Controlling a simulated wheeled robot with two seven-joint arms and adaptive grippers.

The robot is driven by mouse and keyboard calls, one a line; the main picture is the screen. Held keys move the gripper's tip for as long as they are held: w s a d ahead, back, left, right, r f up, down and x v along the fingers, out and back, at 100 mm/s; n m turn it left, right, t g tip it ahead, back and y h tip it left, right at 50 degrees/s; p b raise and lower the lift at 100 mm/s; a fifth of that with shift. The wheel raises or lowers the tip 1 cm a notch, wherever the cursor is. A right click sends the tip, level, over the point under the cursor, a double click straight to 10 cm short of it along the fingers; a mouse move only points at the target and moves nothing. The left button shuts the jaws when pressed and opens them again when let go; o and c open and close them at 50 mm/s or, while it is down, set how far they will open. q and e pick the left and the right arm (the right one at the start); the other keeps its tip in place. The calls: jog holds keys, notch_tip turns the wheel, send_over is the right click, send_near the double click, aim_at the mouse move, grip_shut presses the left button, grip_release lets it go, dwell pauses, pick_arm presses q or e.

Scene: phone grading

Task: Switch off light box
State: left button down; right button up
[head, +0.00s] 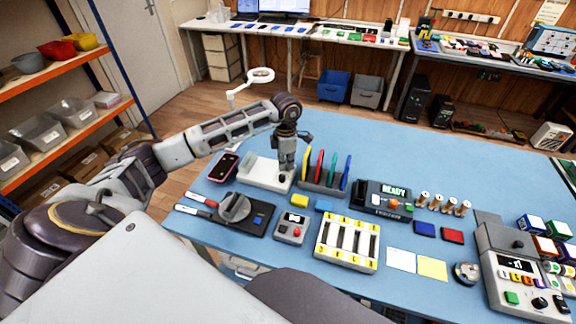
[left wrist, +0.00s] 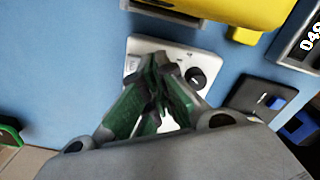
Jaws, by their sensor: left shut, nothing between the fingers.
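A white, flat box (head: 258,174), which looks like the light box, lies on the blue table near its left end in the head view. My left gripper (head: 285,176) points down at the right end of this box; the arm hides part of it. In the left wrist view my left gripper (left wrist: 152,110) has its green fingers together and empty, over a white panel (left wrist: 138,47) with a black knob (left wrist: 197,77). The fingers hide part of the panel, and I cannot tell whether they touch it. My right gripper is not in view.
A rack of coloured cards (head: 322,188) stands close right of the gripper. A dark phone (head: 223,167) lies left of the white box. A black board with a dial (head: 235,208) and a small grey box with a red button (head: 291,228) lie in front. The READY device (head: 383,201) stands farther right.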

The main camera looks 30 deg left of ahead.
pick_arm(q)
notch_tip(320, 180, up, 6)
jog(key=p, duration=0.3)
jog(key=shift+r, duration=0.2)
dwell(0.6)
dwell(0.4)
jog(key=shift+s, duration=0.1)
